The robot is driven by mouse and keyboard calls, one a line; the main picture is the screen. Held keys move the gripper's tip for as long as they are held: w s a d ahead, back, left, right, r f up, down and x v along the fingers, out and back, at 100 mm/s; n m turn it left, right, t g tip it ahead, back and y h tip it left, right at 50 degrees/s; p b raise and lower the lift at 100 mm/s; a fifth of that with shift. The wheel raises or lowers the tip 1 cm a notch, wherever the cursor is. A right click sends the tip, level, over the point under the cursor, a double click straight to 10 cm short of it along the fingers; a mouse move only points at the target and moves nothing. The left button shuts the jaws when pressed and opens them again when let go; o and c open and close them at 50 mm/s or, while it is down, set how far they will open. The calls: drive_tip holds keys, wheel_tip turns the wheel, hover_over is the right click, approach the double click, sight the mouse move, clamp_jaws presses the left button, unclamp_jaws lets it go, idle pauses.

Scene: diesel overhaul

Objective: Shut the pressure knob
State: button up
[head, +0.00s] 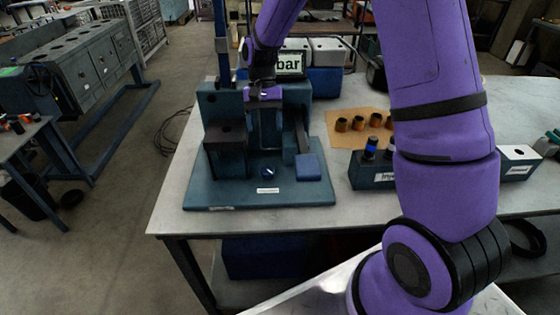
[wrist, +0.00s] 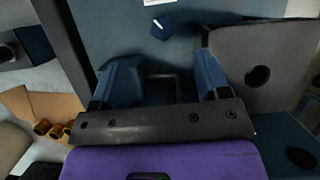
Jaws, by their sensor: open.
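The pressure knob is most likely the small dark blue knob (head: 268,173) with a white mark, low on the front of the teal test stand's base plate (head: 235,196). It also shows in the wrist view (wrist: 164,26), beyond my fingertips. A white label (head: 268,190) sits just in front of it, too small to read. My gripper (head: 268,140) points down between the stand's uprights, behind the knob and apart from it. In the wrist view my gripper (wrist: 162,66) has its two blue fingers spread wide with nothing between them.
A grey block (head: 226,135) stands left of my gripper and a blue square pad (head: 308,167) lies right of the knob. A display reading "bar" (head: 289,64) stands behind. A dark holder (head: 374,172) and brass-coloured parts (head: 358,123) lie to the right. The plate's front is open.

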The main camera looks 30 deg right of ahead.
hover_over(267, 169)
drive_tip(key=w+d, duration=0.1)
drive_tip(key=w, duration=0.1)
wheel_tip(267, 169, down, 8)
drive_tip(key=x, duration=0.7)
drive_tip(key=shift+w+f, duration=0.15)
drive_tip(key=shift+f, duration=0.05)
drive_tip(key=c, duration=0.9)
